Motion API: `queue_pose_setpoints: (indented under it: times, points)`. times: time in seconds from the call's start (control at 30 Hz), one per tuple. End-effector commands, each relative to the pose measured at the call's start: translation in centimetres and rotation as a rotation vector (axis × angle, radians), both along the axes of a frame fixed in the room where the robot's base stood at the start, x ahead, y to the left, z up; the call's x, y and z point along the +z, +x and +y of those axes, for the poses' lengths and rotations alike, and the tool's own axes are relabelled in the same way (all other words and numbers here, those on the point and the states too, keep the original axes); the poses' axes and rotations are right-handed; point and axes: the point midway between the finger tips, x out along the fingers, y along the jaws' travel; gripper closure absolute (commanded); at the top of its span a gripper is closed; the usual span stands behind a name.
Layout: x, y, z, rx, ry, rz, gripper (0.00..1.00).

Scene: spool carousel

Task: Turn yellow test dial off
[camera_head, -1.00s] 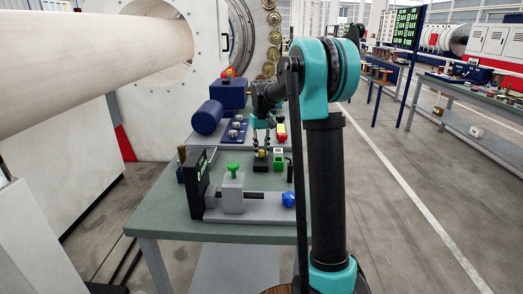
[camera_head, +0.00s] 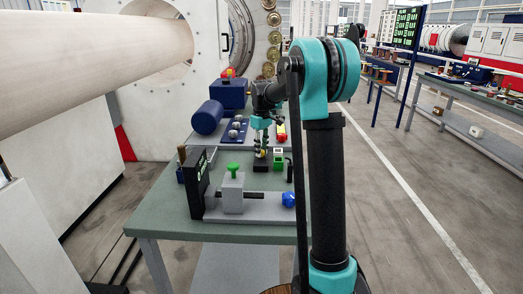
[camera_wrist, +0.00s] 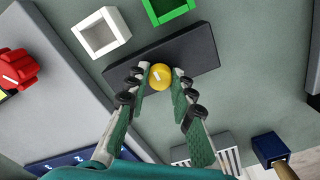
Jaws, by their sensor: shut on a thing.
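The yellow test dial (camera_wrist: 160,77) is a round yellow knob with a short white mark on its top, mounted on a dark flat base (camera_wrist: 203,50). My gripper (camera_wrist: 159,80) is shut on the dial, with one green-padded finger on each side of it. The white mark slants a little in the wrist view. In the head view my gripper (camera_head: 261,150) points down over the dial at the table's far part. The dial is mostly hidden there by the fingers, and the dark base (camera_head: 260,167) shows below.
A white square holder (camera_wrist: 101,33) and a green one (camera_wrist: 167,8) stand beside the base. In the head view, a grey fixture with a green knob (camera_head: 233,170) and a blue knob (camera_head: 288,199) stands nearer on the green table (camera_head: 165,215).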

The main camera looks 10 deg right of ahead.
Motion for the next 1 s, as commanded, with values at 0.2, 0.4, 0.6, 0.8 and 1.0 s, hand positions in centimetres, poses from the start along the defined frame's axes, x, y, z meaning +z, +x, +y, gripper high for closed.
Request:
queue_pose_setpoints:
  times: [0.2, 0.4, 0.6, 0.8, 1.0]
  points:
    - [0.0, 0.0, 0.0, 0.004, 0.0, -0.001, 1.0]
    - [0.0, 0.0, 0.0, 0.003, -0.001, -0.001, 0.72]
    - [0.0, 0.0, 0.0, 0.003, 0.0, 0.0, 0.56]
    - [0.0, 0.0, 0.0, 0.003, 0.0, 0.0, 0.56]
    - [1.6, 0.0, 0.0, 0.003, 0.0, 0.0, 0.56]
